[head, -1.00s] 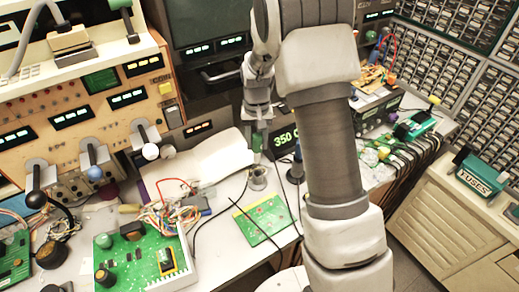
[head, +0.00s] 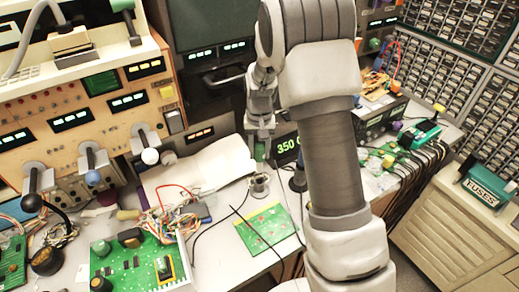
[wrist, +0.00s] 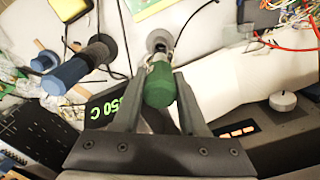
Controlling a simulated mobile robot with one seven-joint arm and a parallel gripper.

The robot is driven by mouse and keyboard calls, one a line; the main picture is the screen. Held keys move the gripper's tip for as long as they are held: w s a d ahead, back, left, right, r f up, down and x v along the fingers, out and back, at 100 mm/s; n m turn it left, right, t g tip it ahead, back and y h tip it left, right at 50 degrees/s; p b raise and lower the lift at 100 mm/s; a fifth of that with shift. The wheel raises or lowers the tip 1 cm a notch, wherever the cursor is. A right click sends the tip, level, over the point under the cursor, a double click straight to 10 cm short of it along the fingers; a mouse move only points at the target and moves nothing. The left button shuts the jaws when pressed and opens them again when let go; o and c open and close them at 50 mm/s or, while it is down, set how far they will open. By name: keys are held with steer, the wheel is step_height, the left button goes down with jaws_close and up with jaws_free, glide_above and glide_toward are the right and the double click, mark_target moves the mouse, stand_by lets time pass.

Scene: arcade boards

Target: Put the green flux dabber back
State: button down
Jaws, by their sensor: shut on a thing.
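The green flux dabber (wrist: 160,87) is between the two fingers of my gripper (wrist: 161,77), which is shut on it. In the head view the dabber (head: 260,151) shows as a small green piece below my gripper (head: 260,136). A small metal cup (head: 259,186) stands on the bench just below it. In the wrist view the cup's round opening (wrist: 160,41) lies just beyond the dabber's far end. I cannot tell whether the dabber's tip is inside the cup.
A blue-handled tool in a stand (wrist: 75,67) and the 350 C display (head: 286,146) are close by. A green circuit board (head: 265,229) lies in front of the cup, with black cables beside it. White paper (head: 205,168) lies to the left.

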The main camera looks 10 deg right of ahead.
mark_target(260, 168)
steer(key=shift+f+b, duration=0.4)
steer(key=shift+f, duration=0.55)
steer(key=shift+f, duration=0.1)
steer(key=shift+f+b, duration=2.45)
steer(key=shift+f, duration=0.65)
jaws_free()
steer(key=shift+r, duration=0.15)
steer(key=shift+r+p, duration=2.55)
steer(key=shift+r, duration=1.45)
